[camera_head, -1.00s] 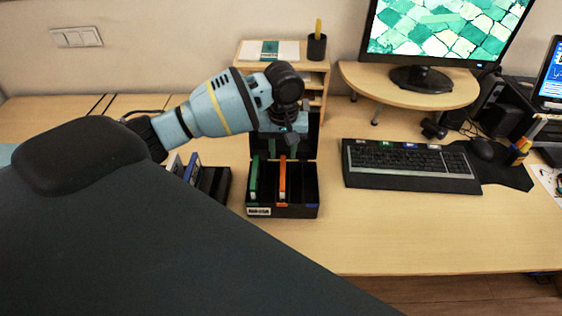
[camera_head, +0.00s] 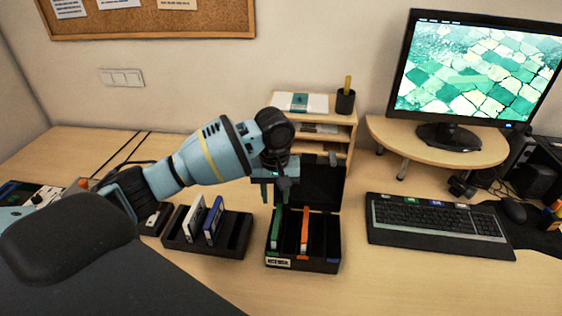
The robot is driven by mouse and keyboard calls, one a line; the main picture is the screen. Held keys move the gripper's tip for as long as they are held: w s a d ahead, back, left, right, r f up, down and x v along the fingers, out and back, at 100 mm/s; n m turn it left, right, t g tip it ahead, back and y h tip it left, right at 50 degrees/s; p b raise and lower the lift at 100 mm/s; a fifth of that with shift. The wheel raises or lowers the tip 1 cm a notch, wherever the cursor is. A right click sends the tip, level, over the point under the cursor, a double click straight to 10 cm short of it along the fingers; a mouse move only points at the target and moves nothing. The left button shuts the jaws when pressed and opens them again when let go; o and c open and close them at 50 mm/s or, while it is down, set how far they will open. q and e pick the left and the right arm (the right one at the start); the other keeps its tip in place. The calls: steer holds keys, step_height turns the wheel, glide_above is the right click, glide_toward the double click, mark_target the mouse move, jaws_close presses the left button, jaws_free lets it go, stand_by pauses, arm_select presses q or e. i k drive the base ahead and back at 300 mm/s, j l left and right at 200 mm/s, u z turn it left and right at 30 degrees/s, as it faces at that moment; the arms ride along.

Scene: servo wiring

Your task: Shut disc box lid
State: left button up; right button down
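The disc box (camera_head: 280,263) is a black case with a white label on its front, standing on the desk. Its lid (camera_head: 325,188) stands open, upright at the back. A green disc case (camera_head: 277,228) and an orange disc case (camera_head: 305,230) stand in its slots. My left gripper (camera_head: 274,197) points down above the box's left rear part, in front of the lid's left side. Its fingers are apart with nothing seen between them. It hides part of the lid; I cannot tell whether it touches it. My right gripper is not in view.
A black rack (camera_head: 237,243) with a white and a blue case stands left of the box. A wooden shelf (camera_head: 342,132) is close behind the lid. The keyboard (camera_head: 435,222) lies to the right. The desk in front of the keyboard is clear.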

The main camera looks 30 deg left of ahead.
mark_target(321, 187)
steer(key=u, duration=0.8)
